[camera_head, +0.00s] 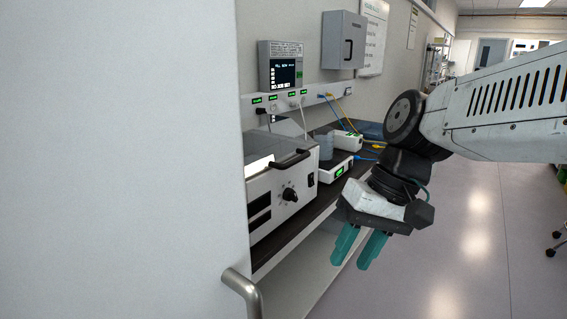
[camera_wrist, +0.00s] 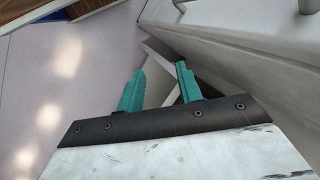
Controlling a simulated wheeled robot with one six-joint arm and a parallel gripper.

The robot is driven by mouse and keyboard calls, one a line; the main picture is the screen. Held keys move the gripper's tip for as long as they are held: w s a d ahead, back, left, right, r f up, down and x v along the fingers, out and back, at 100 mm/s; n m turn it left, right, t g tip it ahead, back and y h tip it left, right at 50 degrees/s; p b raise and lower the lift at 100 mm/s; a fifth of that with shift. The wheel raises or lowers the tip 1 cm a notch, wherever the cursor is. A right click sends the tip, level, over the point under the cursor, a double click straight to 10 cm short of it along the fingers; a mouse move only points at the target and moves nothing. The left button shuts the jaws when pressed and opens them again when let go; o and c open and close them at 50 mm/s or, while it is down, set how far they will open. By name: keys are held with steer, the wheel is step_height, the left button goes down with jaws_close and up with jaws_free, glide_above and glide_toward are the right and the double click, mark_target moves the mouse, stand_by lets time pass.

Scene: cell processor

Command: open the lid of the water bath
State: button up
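The water bath (camera_head: 300,186) appears to be the white box with a dark front knob (camera_head: 290,195) on the bench at centre left. A black bar handle (camera_head: 290,159) runs along its top front edge. The lid looks down, but the left part of the box is hidden by a large white panel. My gripper (camera_head: 350,263) has two teal fingers pointing down, apart and empty, in front of the bench and to the right of the bath. The wrist view shows the same spread fingers (camera_wrist: 160,69) with nothing held between them.
The white panel (camera_head: 120,160) with a metal handle (camera_head: 240,290) fills the left. A small device with a green display (camera_head: 338,172) stands beyond the bath on the dark bench top. A monitor (camera_head: 281,66) and wall box (camera_head: 343,40) hang above.

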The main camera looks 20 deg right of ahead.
steer(key=w+r+m+t+y, duration=0.25)
steer(key=w+y, duration=0.35)
steer(key=w, duration=0.8)
steer(key=m+t+y, duration=0.3)
steer(key=m+t, duration=0.1)
steer(key=t, duration=0.2)
glide_toward(299, 160)
steer(key=r+x, duration=0.1)
steer(key=x, duration=0.2)
steer(key=shift+g, duration=0.25)
steer(key=x, duration=0.5)
steer(key=f+x, duration=0.1)
steer(key=x, duration=0.2)
steer(key=shift+w+d, duration=0.1)
steer(key=shift+d, duration=0.05)
jaws_close()
